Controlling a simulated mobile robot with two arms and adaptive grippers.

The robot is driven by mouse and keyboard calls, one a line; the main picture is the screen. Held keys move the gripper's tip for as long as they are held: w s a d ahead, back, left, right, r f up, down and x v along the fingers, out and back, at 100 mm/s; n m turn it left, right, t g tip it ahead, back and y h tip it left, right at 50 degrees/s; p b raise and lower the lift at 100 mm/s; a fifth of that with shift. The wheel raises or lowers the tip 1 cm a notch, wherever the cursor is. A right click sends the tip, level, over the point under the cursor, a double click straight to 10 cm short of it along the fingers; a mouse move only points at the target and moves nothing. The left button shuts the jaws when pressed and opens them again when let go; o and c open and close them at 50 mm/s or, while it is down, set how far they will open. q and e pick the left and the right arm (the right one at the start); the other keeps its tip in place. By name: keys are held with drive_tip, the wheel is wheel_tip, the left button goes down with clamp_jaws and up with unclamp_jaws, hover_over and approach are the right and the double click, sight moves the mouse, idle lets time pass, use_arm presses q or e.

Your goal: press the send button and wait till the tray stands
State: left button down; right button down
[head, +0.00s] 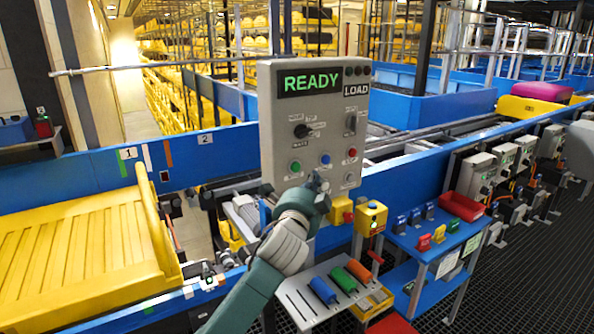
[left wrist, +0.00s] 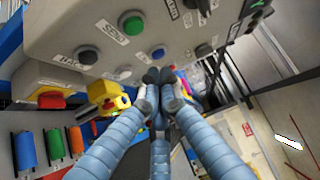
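The grey control panel (head: 313,120) stands upright in the head view, with a lit green READY display (head: 310,81) and a LOAD label. My left gripper (head: 318,182) is at the panel's lower edge. In the left wrist view its fingers (left wrist: 160,76) are together and empty, just below the blue button (left wrist: 158,53); contact cannot be told. A large yellow tray (head: 75,255) is on the conveyor at left. My right gripper is out of view.
A shelf with blue, green and orange cylinders (head: 359,270) lies below the panel. A yellow button box (head: 371,217) and a red bin (head: 461,206) are to the right. A yellow tray with a magenta load (head: 541,92) is at the far right.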

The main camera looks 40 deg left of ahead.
sight(296, 167)
use_arm(q)
drive_tip(key=a, duration=0.1)
drive_tip(key=w+a, duration=0.1)
drive_tip(key=a, duration=0.1)
drive_tip(key=w+a, duration=0.1)
drive_tip(key=shift+a, duration=0.35)
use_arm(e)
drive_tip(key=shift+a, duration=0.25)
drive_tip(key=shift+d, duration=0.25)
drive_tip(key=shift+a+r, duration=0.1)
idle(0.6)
use_arm(q)
drive_tip(key=shift+w+a+p, duration=0.1)
drive_tip(key=shift+a+p, duration=0.25)
drive_tip(key=shift+a, duration=0.05)
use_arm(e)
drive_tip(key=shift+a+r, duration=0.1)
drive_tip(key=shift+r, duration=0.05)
